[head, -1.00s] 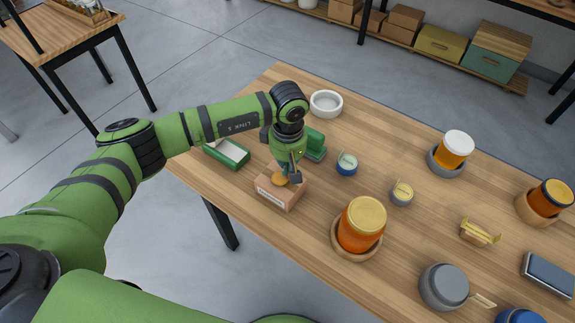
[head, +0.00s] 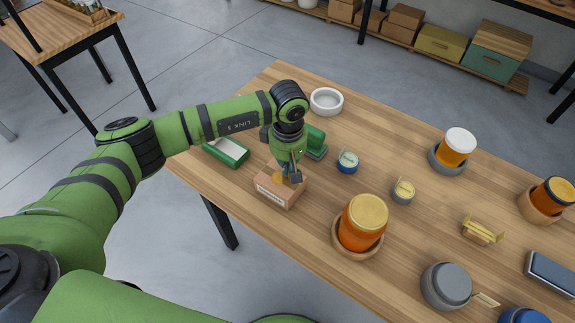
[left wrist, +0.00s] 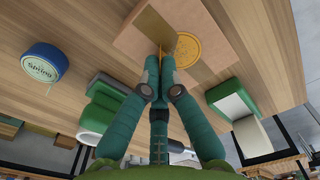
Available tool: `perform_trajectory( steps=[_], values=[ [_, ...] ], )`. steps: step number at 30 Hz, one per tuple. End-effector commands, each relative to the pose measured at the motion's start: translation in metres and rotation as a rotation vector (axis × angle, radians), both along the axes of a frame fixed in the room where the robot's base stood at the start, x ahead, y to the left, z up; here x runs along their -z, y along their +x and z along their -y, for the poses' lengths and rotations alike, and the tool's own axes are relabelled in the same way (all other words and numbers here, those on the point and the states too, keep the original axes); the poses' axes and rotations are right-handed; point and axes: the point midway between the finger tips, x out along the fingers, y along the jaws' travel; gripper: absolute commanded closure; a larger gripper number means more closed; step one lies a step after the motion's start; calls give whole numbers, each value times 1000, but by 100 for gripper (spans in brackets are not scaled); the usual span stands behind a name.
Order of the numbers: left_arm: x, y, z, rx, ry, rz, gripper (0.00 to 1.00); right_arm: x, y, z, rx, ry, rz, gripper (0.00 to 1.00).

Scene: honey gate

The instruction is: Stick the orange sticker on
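The orange sticker (head: 277,176) is a round orange disc at my left gripper's fingertips, over the top of a small cardboard box (head: 275,194) with a white label on its front. In the left wrist view the orange disc (left wrist: 188,50) shows just right of the fingertips, in front of the box's brown face (left wrist: 212,22). My left gripper (left wrist: 161,72) has its fingertips nearly together, with a bit of orange between them. I cannot tell whether the disc touches the box. In the head view, the gripper's fingers (head: 288,178) partly hide the disc. My right gripper is not in view.
A green tray (head: 227,152) lies left of the box, and a green item (head: 315,143) stands behind it. A blue tin (head: 347,162) and a large honey jar (head: 363,220) stand to the right. A white bowl (head: 327,101) sits at the back. Several other jars stand farther right.

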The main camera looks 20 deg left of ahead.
Motion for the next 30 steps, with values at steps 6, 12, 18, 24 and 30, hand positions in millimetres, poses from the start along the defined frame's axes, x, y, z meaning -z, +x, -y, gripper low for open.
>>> perform_trajectory(
  steps=[6, 12, 18, 24, 30],
  values=[
    [2, -1, 0, 0, 1, -3, 100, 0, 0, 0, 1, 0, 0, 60],
    [2, -1, 0, 0, 2, -4, 89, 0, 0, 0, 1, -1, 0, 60],
    [2, -1, 0, 0, 1, -3, 67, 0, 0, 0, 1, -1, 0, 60],
    [0, -1, 0, 0, 1, -2, 67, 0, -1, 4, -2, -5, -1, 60],
    [-21, 1, 0, 1, 0, 2, 67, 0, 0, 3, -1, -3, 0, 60]
  ],
)
